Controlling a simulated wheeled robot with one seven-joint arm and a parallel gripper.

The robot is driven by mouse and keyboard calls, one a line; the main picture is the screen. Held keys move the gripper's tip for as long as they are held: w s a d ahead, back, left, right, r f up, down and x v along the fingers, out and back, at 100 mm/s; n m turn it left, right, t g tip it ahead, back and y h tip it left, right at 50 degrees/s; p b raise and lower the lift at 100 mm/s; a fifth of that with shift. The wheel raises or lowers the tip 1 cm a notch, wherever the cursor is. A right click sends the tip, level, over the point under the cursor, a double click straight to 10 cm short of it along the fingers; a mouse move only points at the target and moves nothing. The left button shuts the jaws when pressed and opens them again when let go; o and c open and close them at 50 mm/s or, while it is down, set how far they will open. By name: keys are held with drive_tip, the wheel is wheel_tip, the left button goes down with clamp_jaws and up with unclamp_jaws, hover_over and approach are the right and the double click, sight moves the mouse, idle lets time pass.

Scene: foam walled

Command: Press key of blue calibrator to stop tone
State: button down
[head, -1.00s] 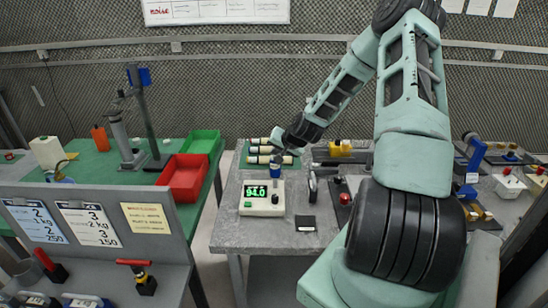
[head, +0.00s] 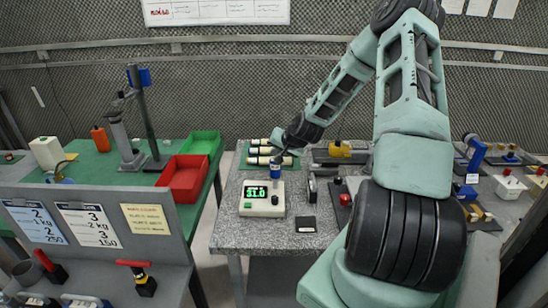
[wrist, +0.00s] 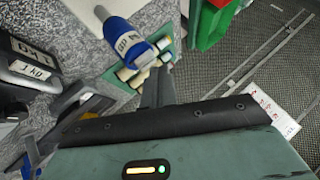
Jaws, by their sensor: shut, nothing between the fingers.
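The blue calibrator (head: 276,177) is a small upright cylinder behind the display meter, largely covered from above by my gripper in the head view. In the wrist view the blue calibrator (wrist: 128,38) shows a white label and a pale end. My gripper (head: 277,160) is shut and empty, pointing down at the calibrator's top. Its dark fingers (wrist: 157,88) also show in the wrist view. The key itself is hidden, and I cannot tell whether the fingertips touch it. The white meter (head: 262,199) reads about 31.0 in green digits.
Pale cylinders (head: 259,150) lie on a green mat behind the calibrator. A small black block (head: 306,224) lies right of the meter. A red bin (head: 184,178) and a green bin (head: 201,143) stand on the left table.

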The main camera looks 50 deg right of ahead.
drive_tip(key=shift+r+p, duration=2.2)
drive_tip(key=shift+r, duration=0.85)
drive_tip(key=s+a+n+g+y+b, duration=0.25)
drive_tip(key=a+n, duration=0.25)
drive_tip(key=a, duration=1.1)
drive_tip(key=s+a+n+g+y+b, duration=0.1)
drive_tip(key=a+n+g+y+b, duration=0.3)
drive_tip(key=a, duration=1.3)
drive_tip(key=s+a+r+n+h+b, duration=0.1)
drive_tip(key=s+a+n+h+b, duration=0.15)
drive_tip(key=s+a+n, duration=0.7)
drive_tip(key=s+a+n+g+h+b, duration=0.1)
drive_tip(key=s+a, duration=0.5)
drive_tip(key=s, duration=1)
drive_tip(key=shift+s+r+g+b, duration=0.2)
drive_tip(key=shift+r+g+b, duration=0.1)
drive_tip(key=shift+g, duration=0.45)
